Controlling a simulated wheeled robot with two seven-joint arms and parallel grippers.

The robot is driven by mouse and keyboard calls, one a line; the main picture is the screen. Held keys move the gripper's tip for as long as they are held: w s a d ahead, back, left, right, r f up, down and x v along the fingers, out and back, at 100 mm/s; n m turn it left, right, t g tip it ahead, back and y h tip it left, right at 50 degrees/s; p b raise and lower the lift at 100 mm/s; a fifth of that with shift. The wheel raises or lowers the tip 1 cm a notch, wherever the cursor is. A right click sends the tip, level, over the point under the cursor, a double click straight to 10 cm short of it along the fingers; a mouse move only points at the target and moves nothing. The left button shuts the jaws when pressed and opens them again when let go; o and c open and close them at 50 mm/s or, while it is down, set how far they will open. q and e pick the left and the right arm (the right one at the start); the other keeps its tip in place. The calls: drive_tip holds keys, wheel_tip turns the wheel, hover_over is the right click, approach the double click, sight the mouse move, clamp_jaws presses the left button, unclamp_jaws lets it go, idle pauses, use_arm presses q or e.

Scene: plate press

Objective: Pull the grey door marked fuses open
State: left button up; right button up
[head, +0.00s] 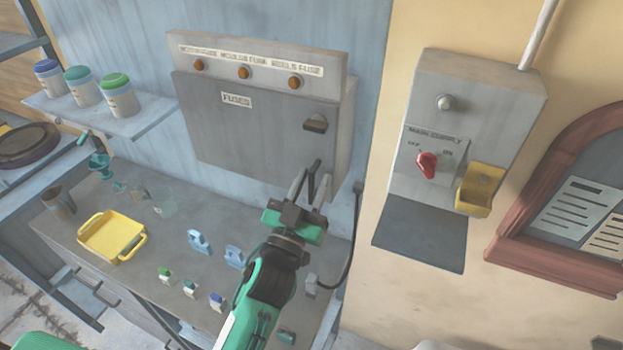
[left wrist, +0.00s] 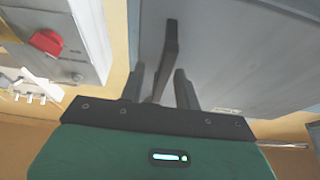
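The grey fuse door (head: 250,140) fills the front of a wall cabinet in the head view and is shut. It has a white FUSES label (head: 236,99) and a small dark-topped handle (head: 315,123) near its right edge. My right gripper is not in view.
A main supply box (head: 465,130) with a red switch (head: 427,165) and a yellow holder (head: 480,189) is on the wall to the right. The bench below holds a yellow tray (head: 112,236) and several small items. Jars stand on the left shelf (head: 100,120).

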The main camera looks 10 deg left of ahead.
use_arm(q)
drive_tip(key=shift+c, duration=0.2)
clamp_jaws()
drive_tip(key=shift+s, duration=0.1)
